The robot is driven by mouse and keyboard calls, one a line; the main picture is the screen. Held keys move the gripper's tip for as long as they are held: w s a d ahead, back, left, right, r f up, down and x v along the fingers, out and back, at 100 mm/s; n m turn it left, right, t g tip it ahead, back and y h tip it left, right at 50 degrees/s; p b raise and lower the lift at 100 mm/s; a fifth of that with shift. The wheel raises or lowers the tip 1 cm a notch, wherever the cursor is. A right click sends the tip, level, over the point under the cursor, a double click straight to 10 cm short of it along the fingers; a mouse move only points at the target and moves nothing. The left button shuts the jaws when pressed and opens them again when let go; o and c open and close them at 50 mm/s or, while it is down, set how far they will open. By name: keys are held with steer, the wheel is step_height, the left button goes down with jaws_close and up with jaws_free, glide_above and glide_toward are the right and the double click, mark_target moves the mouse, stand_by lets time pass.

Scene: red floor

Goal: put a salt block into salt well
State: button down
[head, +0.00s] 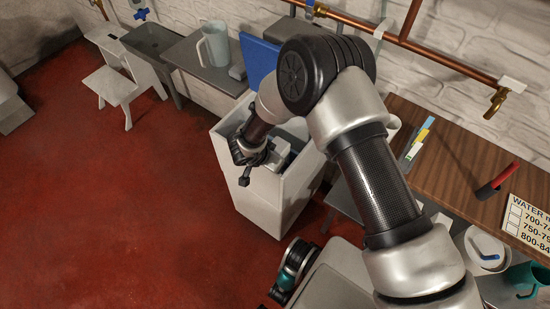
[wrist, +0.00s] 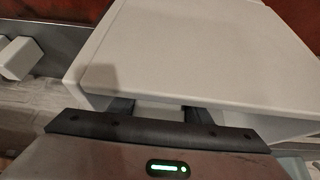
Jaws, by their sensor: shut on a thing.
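My gripper (head: 243,163) is over the open top of a tall white cabinet, whose wall (head: 270,205) faces me; the salt well appears to be inside it. My gripper is shut on a pale block, which I take to be the salt block (head: 280,154), beside the wrist at the cabinet's mouth. In the wrist view, a broad, smooth, pale slab (wrist: 200,50) fills the middle, just beyond the dark fingers (wrist: 158,108). Pale material shows between the fingers. The block's lower part and the well's inside are hidden.
A blue panel (head: 258,58) stands upright behind the cabinet. A grey pitcher (head: 214,44) sits on a counter to its left. A wooden worktop (head: 455,160) is at right, below copper pipes (head: 440,58). A white stool (head: 112,84) stands far left. Red floor between is clear.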

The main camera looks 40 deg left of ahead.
steer(key=shift+f+b, duration=0.65)
steer(key=shift+f, duration=0.5)
